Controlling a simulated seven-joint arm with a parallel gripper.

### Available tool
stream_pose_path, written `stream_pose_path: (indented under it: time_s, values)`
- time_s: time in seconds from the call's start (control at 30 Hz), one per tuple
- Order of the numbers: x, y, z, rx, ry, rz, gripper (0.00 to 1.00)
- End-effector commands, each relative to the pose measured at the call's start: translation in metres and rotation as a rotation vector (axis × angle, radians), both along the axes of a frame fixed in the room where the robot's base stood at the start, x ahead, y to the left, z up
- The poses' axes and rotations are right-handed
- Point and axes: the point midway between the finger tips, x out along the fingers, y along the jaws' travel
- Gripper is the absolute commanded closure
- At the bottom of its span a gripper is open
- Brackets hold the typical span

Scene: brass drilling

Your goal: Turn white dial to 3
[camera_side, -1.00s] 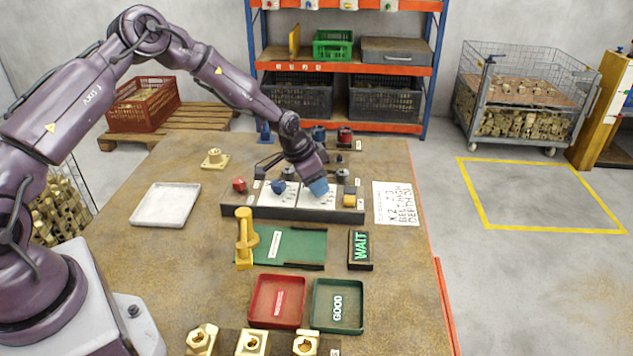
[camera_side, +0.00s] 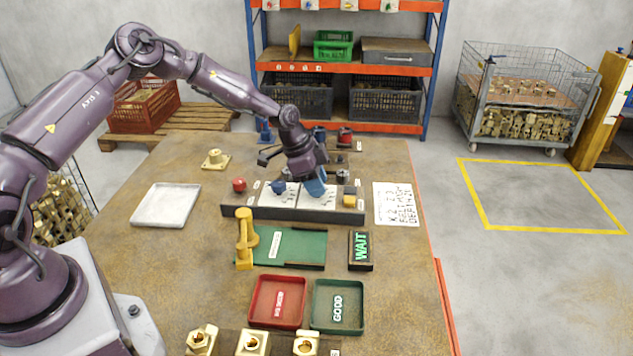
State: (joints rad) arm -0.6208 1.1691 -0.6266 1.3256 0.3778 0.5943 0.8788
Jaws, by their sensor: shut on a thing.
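A long dark panel (camera_side: 236,211) lies across the table and bears two white scale plates, a left one (camera_side: 268,197) and a right one (camera_side: 318,203). A dark blue knob (camera_side: 278,186) sits on the left plate. My gripper (camera_side: 315,188) points down at the back of the right plate, its blue tips low over it. It is shut on a dial there, which the gripper hides. No white dial can be made out, and the scale marks are too small to read.
A red button (camera_side: 239,185) stands at the panel's left, and a yellow-and-black block (camera_side: 350,195) at its right. In front are a yellow lever post (camera_side: 245,240), a green plate (camera_side: 290,247) and a WAIT sign (camera_side: 360,250). A pale tray (camera_side: 165,205) lies left.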

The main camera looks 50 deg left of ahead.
Motion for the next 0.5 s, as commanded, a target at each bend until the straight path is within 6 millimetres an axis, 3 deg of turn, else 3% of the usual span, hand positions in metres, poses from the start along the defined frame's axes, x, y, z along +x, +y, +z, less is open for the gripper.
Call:
stream_pose_path:
  time_s: [0.2,0.23,0.33,0.5]
  values:
    - [-0.0003,0.0003,-0.0001,0.001,0.001,0.0,0.9]
    - [-0.0003,0.0003,-0.0001,0.001,0.001,0.0,0.64]
    - [-0.0003,0.0003,-0.0002,0.001,0.002,0.001,0.41]
    - [-0.0002,0.0002,-0.0002,0.0,0.001,0.001,0.4]
